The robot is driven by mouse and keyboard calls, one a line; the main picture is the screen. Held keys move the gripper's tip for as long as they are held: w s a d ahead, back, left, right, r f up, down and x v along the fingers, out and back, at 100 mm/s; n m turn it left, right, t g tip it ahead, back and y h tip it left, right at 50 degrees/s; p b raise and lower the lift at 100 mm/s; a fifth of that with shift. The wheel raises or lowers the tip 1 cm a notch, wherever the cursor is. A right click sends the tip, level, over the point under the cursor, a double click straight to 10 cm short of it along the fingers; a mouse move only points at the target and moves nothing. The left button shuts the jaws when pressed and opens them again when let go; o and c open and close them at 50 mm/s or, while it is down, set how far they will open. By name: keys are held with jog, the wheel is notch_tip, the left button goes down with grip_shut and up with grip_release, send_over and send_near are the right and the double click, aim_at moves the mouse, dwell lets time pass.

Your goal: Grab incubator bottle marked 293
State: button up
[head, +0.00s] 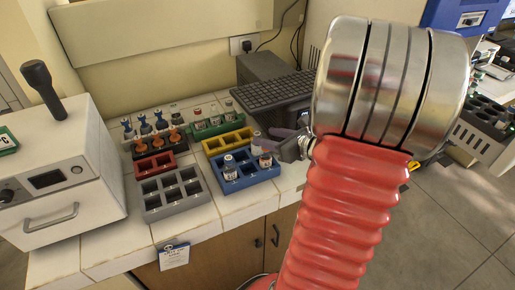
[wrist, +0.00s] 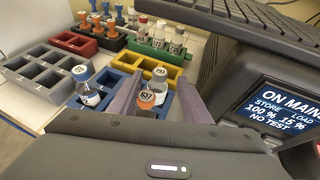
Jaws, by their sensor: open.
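In the wrist view, one bottle (wrist: 88,90) sits at the left, outside my fingers. Another bottle (wrist: 160,76) stands between the fingertips, and a bottle with an orange label marked 637 (wrist: 148,101) is nearer, also between the fingers. I cannot surely read 293 on any cap. My gripper (wrist: 156,82) is open, its two purple-grey fingers on either side of these bottles. In the head view, my gripper (head: 280,139) is at the rack's right side, partly hidden by my arm.
A yellow rack (head: 228,141), a red rack (head: 155,164) and a grey rack (head: 176,194) stand close by. A green rack (head: 213,128) holds several bottles. A white box device (head: 62,165) stands left.

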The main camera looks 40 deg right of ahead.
aim_at(258, 134)
jog(key=x, duration=0.4)
dwell(0.5)
grip_shut()
dwell(0.4)
